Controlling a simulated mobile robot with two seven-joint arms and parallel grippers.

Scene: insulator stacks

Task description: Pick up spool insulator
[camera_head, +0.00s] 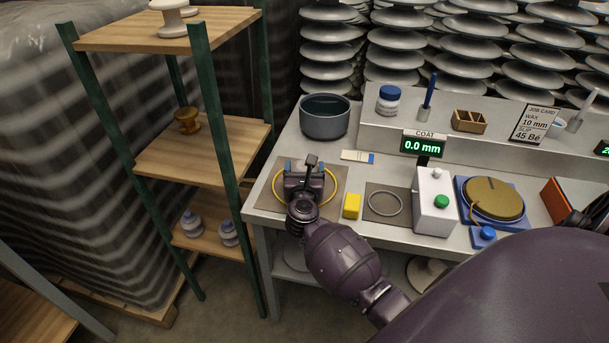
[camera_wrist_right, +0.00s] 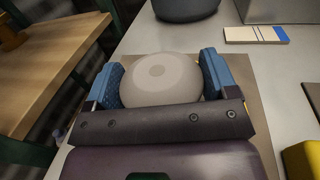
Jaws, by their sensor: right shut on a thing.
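A pale grey, round-topped insulator (camera_wrist_right: 160,78) fills the space between the blue finger pads in the right wrist view. My right gripper (camera_head: 306,166) is shut on it, with one pad at each side. In the head view the gripper is over the brown mat (camera_head: 268,200) at the left end of the bench, and it hides the insulator. A yellow ring (camera_head: 334,188) shows around the gripper there. I cannot tell whether the insulator touches the mat. My left gripper is not in view.
A grey pot (camera_head: 325,117) stands behind the gripper. A yellow block (camera_head: 352,206) and a mat with a grey ring (camera_head: 386,203) are to its right, then a white box (camera_head: 434,202). At left, a wooden rack (camera_head: 190,155) holds a white spool (camera_head: 173,18) and a brown one (camera_head: 187,121).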

